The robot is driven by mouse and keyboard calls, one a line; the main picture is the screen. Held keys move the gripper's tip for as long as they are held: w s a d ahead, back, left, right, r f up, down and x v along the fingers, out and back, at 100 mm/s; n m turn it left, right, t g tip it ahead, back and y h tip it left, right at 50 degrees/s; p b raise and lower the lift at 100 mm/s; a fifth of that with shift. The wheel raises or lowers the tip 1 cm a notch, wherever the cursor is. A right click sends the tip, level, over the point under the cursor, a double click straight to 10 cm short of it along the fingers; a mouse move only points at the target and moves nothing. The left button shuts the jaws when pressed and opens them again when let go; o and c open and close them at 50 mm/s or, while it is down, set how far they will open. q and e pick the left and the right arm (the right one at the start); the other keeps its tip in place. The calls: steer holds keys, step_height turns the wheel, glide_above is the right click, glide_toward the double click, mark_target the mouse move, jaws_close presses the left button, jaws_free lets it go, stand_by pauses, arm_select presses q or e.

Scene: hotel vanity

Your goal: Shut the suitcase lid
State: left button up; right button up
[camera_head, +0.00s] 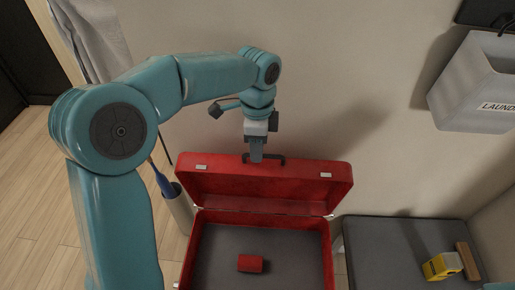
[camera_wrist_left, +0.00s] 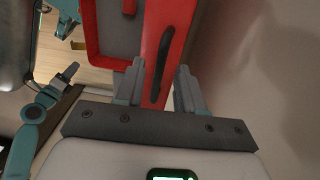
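The red suitcase (camera_head: 190,250) stands open, its lid (camera_head: 262,182) raised and leaning back toward the wall. A dark handle (camera_head: 280,159) sits on the lid's upper edge. My left gripper (camera_head: 256,157) is at that edge, by the handle. In the left wrist view, the fingers of my left gripper (camera_wrist_left: 160,70) are spread apart on either side of the lid's red edge (camera_wrist_left: 154,98) and its handle (camera_wrist_left: 163,60), with gaps visible. A teal arm with a grey end, probably my right gripper (camera_wrist_left: 56,85), shows at the left of that view; its finger state is unclear.
A small red item (camera_head: 250,263) lies inside the suitcase on the grey lining. To the right, a dark bench (camera_head: 375,250) holds a yellow object (camera_head: 440,267) and a brown block (camera_head: 467,260). A laundry bin (camera_head: 475,90) hangs on the wall. A pale cylinder (camera_head: 180,212) stands left of the suitcase.

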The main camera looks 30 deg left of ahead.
arm_select(q)
steer(key=shift+f, duration=0.55)
steer(key=shift+s+d+r, duration=0.1)
steer(key=shift+w, duration=0.2)
steer(key=c, duration=0.6)
steer(key=shift+s, duration=0.1)
jaws_close()
